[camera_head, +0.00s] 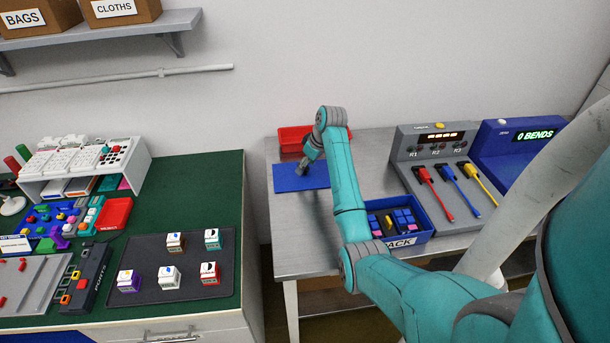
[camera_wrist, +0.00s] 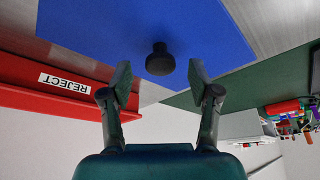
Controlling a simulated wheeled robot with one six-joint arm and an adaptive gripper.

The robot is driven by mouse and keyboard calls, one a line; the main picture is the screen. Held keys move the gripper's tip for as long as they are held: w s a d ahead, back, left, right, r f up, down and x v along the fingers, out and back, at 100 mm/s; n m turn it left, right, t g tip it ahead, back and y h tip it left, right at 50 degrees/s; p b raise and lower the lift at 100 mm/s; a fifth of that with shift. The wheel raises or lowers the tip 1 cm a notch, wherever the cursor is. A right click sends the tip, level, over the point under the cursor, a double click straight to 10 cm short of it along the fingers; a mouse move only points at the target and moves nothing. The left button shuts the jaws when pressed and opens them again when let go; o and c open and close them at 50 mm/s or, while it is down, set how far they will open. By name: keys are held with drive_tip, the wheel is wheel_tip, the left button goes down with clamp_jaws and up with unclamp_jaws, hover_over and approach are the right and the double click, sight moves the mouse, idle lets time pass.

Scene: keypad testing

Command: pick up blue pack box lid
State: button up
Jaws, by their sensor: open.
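The blue pack box lid (camera_head: 290,179) lies flat on the grey table in the head view, at the table's left side. In the wrist view the lid (camera_wrist: 110,25) shows as a blue sheet with a dark round knob (camera_wrist: 160,60). My gripper (camera_head: 301,172) is over the lid in the head view. In the wrist view my gripper (camera_wrist: 160,80) is open, with the knob showing between its two fingertips. I cannot tell if the fingers touch the knob. The blue pack box (camera_head: 420,232) stands open on the table to the right, with several small items inside.
A red reject bin (camera_head: 293,135) sits just behind the lid and shows close by in the wrist view (camera_wrist: 50,103). A grey cable tester (camera_head: 430,158) and a blue device (camera_head: 505,150) stand at the right. A green workbench (camera_head: 222,190) is to the left.

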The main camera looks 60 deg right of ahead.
drive_tip(key=shift+x, duration=0.95)
clamp_jaws()
